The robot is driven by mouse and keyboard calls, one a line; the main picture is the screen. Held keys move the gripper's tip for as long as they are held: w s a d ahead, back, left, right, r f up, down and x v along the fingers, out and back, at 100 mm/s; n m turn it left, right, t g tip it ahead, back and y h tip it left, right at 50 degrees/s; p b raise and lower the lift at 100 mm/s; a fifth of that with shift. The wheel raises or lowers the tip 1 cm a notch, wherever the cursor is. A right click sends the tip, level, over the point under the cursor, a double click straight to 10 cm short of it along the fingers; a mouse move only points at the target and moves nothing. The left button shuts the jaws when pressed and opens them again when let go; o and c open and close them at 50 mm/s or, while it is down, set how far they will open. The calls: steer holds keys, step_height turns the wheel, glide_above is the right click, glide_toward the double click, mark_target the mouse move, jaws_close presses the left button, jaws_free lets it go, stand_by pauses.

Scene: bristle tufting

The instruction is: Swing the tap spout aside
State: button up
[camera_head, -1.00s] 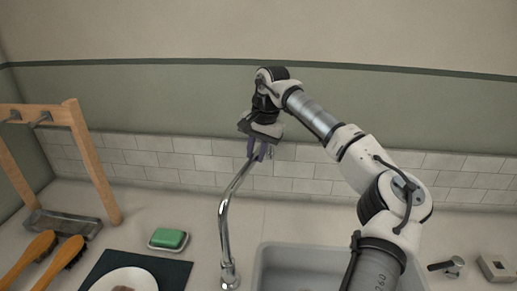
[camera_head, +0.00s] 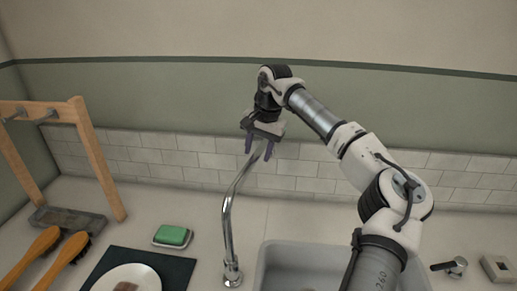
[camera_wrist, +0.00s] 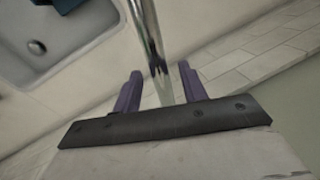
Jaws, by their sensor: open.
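The chrome tap spout (camera_head: 229,208) rises beside the left edge of the sink and bends up toward the wall. Its upper end reaches my gripper (camera_head: 258,147), which is open with its purple fingers pointing down. In the wrist view the spout (camera_wrist: 155,45) passes between the two spread fingers of my gripper (camera_wrist: 158,88). A gap shows on both sides, so the fingers do not appear to clamp it. I cannot tell whether either finger touches it.
The grey sink (camera_head: 262,268) lies to the right of the tap base. A green sponge (camera_head: 173,235), a dark mat (camera_head: 176,272) with a white plate (camera_head: 103,281), brushes (camera_head: 66,257) and a wooden rack (camera_head: 97,158) stand left. A tap lever (camera_head: 452,266) is at right.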

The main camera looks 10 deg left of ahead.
steer(key=shift+r, duration=0.15)
step_height(320, 180, up, 13)
steer(key=d+b, duration=0.2)
steer(key=shift+s+d+r, duration=0.15)
steer(key=shift+s+d, duration=0.15)
